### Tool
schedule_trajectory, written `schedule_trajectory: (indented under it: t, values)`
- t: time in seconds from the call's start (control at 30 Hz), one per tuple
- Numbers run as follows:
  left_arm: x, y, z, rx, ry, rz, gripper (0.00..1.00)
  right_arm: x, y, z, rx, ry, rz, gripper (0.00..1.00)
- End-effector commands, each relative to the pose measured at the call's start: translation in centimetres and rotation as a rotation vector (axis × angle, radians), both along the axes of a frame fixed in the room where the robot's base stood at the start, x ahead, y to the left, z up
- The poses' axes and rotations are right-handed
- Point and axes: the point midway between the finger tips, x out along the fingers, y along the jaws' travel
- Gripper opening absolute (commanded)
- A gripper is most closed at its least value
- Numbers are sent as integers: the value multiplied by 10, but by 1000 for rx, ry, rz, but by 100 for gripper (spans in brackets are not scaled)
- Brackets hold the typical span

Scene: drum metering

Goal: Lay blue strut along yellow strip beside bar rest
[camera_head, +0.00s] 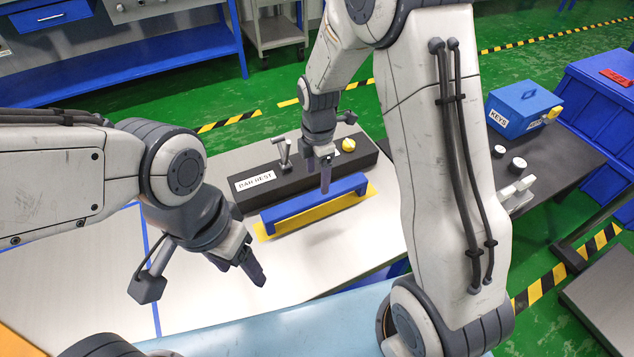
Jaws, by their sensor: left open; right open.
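The blue strut (298,205) is a long bar with downturned ends. It lies along the yellow strip (320,211), which shows along its near side and past both ends. The black bar rest (270,190), with a white label, is just behind them and runs nearly parallel. My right gripper (326,182) points down at the middle of the strut, in front of the bar rest. It is open; I cannot tell whether its fingers touch the strut. My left gripper (251,268) is open and empty, over the white table in front of the strut's left end.
The bar rest carries a grey clamp-like lever (282,153) and a yellow knob (348,145). The white table (345,260) is clear in front of the strut. A dark table (565,150) at right holds a blue KEYS box (520,108) and small white-topped items.

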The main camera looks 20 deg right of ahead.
Motion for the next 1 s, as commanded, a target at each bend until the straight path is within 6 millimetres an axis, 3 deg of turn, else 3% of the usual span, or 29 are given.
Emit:
schedule_trajectory:
  t: [0.17,0.27,0.43,0.6,0.7,0.83,1.0]
  values:
    - [0,0,1,0,0,0,64,-15,18,25,6,-7,-80,80]
    - [0,0,1,0,0,0,64,-45,44,53,16,-12,-228,80]
    - [0,0,1,0,0,0,64,-126,83,100,46,-3,-585,80]
    - [0,0,1,0,0,0,64,-200,93,123,67,27,-903,80]
    - [0,0,1,0,0,0,64,-228,91,127,72,42,-1031,80]
    - [0,0,1,0,0,0,64,-245,89,129,73,53,-1121,80]
    - [0,0,1,0,0,0,64,-248,88,129,70,56,-1144,80]
